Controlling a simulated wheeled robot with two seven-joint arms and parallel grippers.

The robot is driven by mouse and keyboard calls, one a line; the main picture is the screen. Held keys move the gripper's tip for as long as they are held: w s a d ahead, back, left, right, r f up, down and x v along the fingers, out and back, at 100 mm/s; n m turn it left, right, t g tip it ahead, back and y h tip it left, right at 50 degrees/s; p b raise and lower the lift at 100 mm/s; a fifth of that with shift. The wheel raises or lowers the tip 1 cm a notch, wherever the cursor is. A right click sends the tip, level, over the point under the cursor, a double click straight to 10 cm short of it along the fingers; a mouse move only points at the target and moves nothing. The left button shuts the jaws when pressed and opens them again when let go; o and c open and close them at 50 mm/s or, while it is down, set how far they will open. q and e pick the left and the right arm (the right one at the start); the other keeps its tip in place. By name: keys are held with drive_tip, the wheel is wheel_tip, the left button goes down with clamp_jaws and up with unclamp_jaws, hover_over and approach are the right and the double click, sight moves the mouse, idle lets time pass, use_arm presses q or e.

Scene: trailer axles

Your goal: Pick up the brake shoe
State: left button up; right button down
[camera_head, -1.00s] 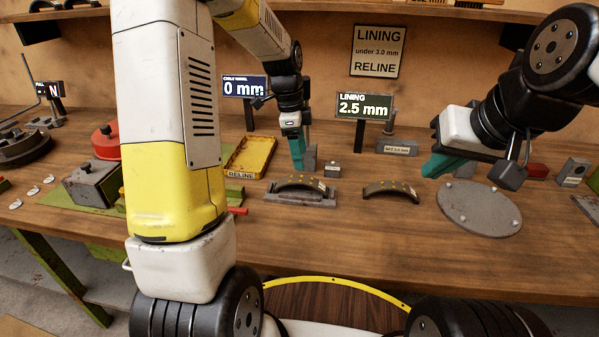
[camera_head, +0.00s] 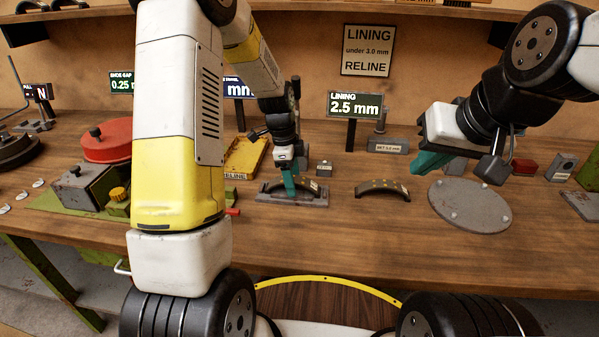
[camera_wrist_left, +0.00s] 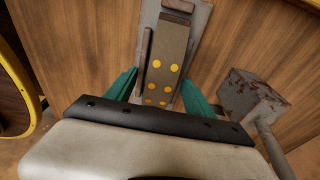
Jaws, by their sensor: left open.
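My left gripper (camera_head: 289,190) is at the cradled shoe, pointing down. In the left wrist view, its open teal fingers (camera_wrist_left: 158,88) stand on either side of a shoe with yellow dots (camera_wrist_left: 170,45). I cannot tell if either finger touches it. My right gripper (camera_head: 430,161) hangs above the bench near a round grey plate; its finger gap is not clear.
The round grey plate (camera_head: 470,206) lies at the right. A yellow tray (camera_head: 246,157) stands behind my left arm. A display (camera_head: 355,105) reads 2.5 mm. In the left wrist view, a rusty block (camera_wrist_left: 250,95) is at the right. The front middle of the bench is clear.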

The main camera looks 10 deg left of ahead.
sight(295, 179)
use_arm(q)
clamp_jaws()
idle(0.3)
drive_tip(key=shift+r, duration=0.45)
wheel_tip(295, 179, up, 3)
drive_tip(key=s+d+r, duration=0.1)
drive_tip(key=s, duration=1.5)
drive_tip(key=shift+d, duration=0.3)
